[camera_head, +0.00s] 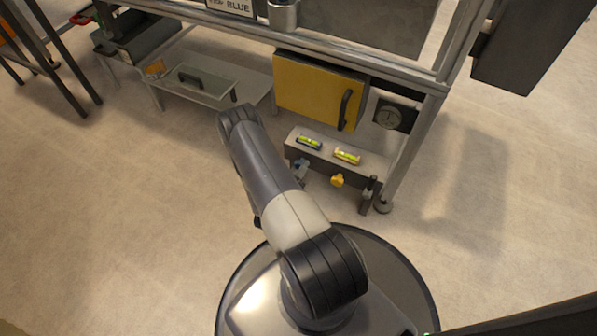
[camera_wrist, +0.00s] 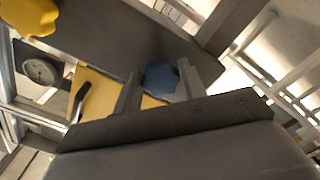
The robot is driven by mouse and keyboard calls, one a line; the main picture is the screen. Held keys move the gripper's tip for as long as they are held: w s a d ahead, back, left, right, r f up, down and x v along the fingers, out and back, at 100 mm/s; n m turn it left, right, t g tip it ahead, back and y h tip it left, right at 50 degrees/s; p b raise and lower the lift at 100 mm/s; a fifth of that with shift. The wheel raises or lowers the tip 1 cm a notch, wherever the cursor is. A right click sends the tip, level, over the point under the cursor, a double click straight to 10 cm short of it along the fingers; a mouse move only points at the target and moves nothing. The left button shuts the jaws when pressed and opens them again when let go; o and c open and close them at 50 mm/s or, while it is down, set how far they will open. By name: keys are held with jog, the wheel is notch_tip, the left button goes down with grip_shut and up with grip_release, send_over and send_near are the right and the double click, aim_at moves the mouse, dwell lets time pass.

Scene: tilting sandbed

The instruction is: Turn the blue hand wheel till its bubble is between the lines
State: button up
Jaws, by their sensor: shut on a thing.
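The blue hand wheel (camera_wrist: 160,80) sits between the two fingers of my gripper (camera_wrist: 159,74) in the wrist view, and the fingers are shut on it. In the head view the wheel is small at the front of the grey ledge (camera_head: 325,152), below the blue-framed level vial (camera_head: 309,143). That vial is yellow-green; its bubble and lines are too small to read. A yellow-framed vial (camera_head: 347,156) lies to its right, above a yellow hand wheel (camera_head: 337,180). The yellow wheel also shows at the top left of the wrist view (camera_wrist: 32,15).
A yellow door (camera_head: 310,90) with a black handle is behind the ledge, with a round dial (camera_head: 390,117) to its right. A frame leg stands at the right. A metal cup (camera_head: 283,15) stands above. Open floor lies left.

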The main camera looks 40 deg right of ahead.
jog(key=n+b, duration=0.1)
jog(key=n, duration=0.4)
jog(key=shift+b, duration=0.4)
jog(key=shift+n, duration=0.3)
jog(key=o, duration=1)
jog(key=shift+c, duration=0.2)
